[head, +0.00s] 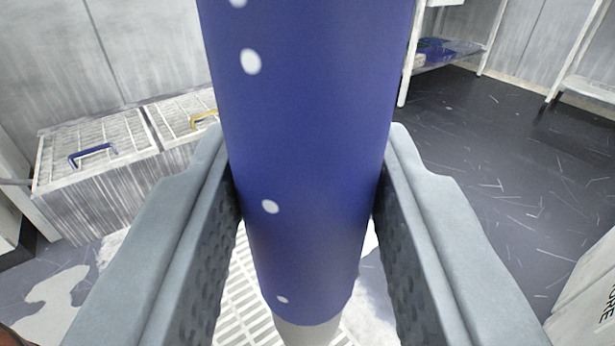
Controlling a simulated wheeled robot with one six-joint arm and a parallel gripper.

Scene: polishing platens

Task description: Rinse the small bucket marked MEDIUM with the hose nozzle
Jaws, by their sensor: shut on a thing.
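My gripper (307,155) is in the middle of the head view, with one grey finger on each side of a thick blue cylinder. The blue cylinder (305,110) has white dots and a grey lower end, and appears to be the hose nozzle. The fingers are shut on it, and it runs from the top edge down to the bottom of the picture. It hides much of the middle of the view. I see no bucket marked MEDIUM in this view.
A white slatted grate (238,290) lies below the gripper, with pale patches around it. Grey lidded bins with a blue handle (92,154) and a yellow handle (204,118) stand at left. A white box (588,295) with partial lettering is at lower right. Dark floor (470,150) is open at right.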

